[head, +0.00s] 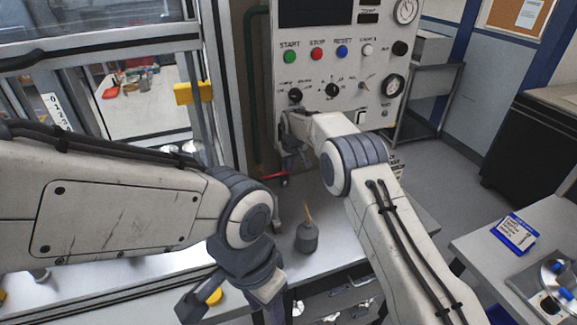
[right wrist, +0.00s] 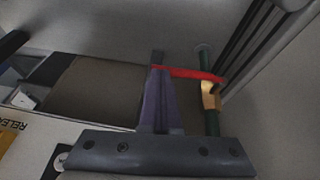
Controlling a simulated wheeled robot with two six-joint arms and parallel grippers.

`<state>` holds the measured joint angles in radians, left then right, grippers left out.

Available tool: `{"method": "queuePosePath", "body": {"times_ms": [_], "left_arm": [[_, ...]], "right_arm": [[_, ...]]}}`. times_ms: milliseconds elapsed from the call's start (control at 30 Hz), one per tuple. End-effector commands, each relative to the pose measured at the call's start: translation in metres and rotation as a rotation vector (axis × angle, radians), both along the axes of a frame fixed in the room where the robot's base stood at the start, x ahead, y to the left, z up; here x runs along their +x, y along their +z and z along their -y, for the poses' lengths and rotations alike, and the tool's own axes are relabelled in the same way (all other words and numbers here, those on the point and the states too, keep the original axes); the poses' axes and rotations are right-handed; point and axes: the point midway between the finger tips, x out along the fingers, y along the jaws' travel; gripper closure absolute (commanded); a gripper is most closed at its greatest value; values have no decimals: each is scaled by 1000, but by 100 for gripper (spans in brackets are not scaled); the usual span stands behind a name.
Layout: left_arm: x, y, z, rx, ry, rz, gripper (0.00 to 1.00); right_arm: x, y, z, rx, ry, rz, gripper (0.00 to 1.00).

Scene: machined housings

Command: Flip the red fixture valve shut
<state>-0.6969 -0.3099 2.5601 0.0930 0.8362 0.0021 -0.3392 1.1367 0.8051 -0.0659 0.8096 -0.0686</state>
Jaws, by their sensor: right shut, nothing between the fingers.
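The red valve lever (right wrist: 190,73) sticks out crosswise from a brass valve body (right wrist: 210,98) on a green vertical pipe (right wrist: 210,125). In the head view the red lever (head: 272,175) shows small, just left of my right gripper (head: 286,178). My right gripper (right wrist: 157,62) is shut and empty. Its fingertips are at the lever's free left end; I cannot tell whether they touch it. My left gripper (head: 232,298) is low in front, over the near part of the bench and away from the valve; its jaw gap is unclear.
A control panel (head: 330,75) with buttons and gauges stands behind the valve. A grey oil can (head: 307,237) with a thin spout stands on the bench (head: 345,255) between my arms. A glazed machine enclosure (head: 140,100) is at the left. A side table (head: 480,245) is at the right.

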Motion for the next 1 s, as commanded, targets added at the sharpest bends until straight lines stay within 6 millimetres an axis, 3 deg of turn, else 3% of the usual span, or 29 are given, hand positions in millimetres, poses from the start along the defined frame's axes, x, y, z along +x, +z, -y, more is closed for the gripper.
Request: {"method": "queuePosePath", "body": {"times_ms": [700, 833, 1000], "left_arm": [[0, -3, 0, 0, 1, 0, 50], [0, 3, 0, 0, 0, 0, 50], [0, 16, 0, 0, -2, 0, 50]], "right_arm": [[1, -3, 2, 0, -1, 0, 100], [0, 8, 4, 0, 2, 1, 100], [-5, 37, 10, 1, 12, 1, 100]]}}
